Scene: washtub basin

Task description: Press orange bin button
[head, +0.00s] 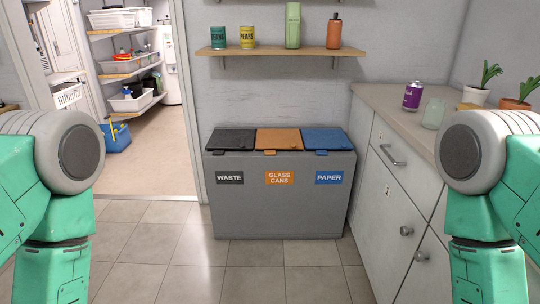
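A grey recycling bin unit (250,210) stands on the floor against the far wall in the head view. It has a dark lid on the left, an orange lid (279,139) in the middle and a blue lid on the right, all looking shut. A small orange tab (270,153), which may be the button, sits at the front edge of the orange lid. Below it is an orange label reading "GLASS CANS" (279,178). My two green arms show at the left and right edges, well short of the bin. Neither gripper is in view.
A counter with drawers (392,190) stands right of the bin, bearing a purple can (412,96), a glass jar (433,113) and potted plants. A wall shelf (270,51) holds cans and bottles above. The tiled floor (200,270) ahead is clear. A doorway opens at left.

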